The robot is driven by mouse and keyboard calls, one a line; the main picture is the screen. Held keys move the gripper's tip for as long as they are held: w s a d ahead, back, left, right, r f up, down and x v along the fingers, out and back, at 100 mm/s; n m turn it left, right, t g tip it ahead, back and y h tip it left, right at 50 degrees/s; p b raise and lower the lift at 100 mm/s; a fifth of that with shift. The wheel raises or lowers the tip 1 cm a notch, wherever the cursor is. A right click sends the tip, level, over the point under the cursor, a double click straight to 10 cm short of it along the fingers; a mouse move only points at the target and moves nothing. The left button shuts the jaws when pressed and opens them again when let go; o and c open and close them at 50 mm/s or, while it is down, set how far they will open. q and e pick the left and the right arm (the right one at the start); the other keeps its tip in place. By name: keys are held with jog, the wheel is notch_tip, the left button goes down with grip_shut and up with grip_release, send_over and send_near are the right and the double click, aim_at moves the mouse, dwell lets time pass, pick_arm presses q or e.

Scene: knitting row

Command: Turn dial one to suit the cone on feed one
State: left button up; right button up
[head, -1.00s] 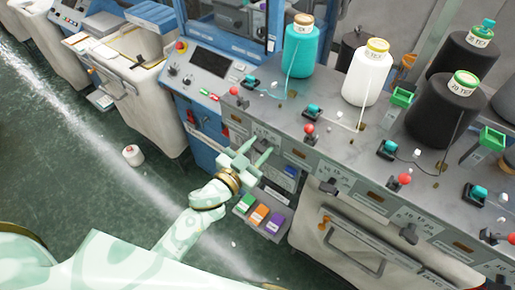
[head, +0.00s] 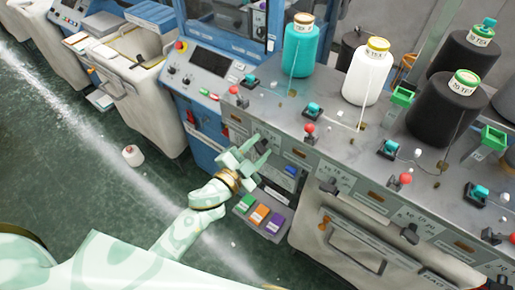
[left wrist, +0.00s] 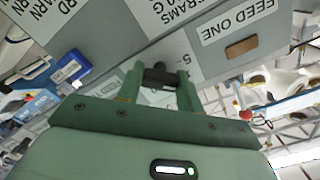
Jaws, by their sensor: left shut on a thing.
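My left gripper (head: 256,155) is at the grey front panel of the knitting machine, below the teal cone (head: 299,50). In the left wrist view its two green fingers (left wrist: 161,84) are closed around a small dark knob, dial one (left wrist: 160,74), beside the FEED ONE label (left wrist: 235,20). Part of the dial's scale shows beside the knob; its setting cannot be read. In the head view the gripper hides dial one. The teal cone stands leftmost on the machine top, with a tan-rimmed top label (head: 304,18) too small to read. My right gripper is not in view.
A white cone (head: 367,77) and dark cones (head: 446,108) stand farther right. Other dark dials (head: 329,186) line the panel. Red-knobbed levers (head: 309,128) stand along its top edge. The green floor at left is mostly clear.

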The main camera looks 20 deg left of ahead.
pick_arm(q)
jog(key=shift+m, duration=0.5)
jog(key=o, duration=1)
jog(key=shift+s, duration=0.1)
jog(key=b+v, duration=0.2)
jog(key=v, duration=1.4)
jog(key=shift+s+b, duration=0.1)
jog(key=shift+b, duration=0.25)
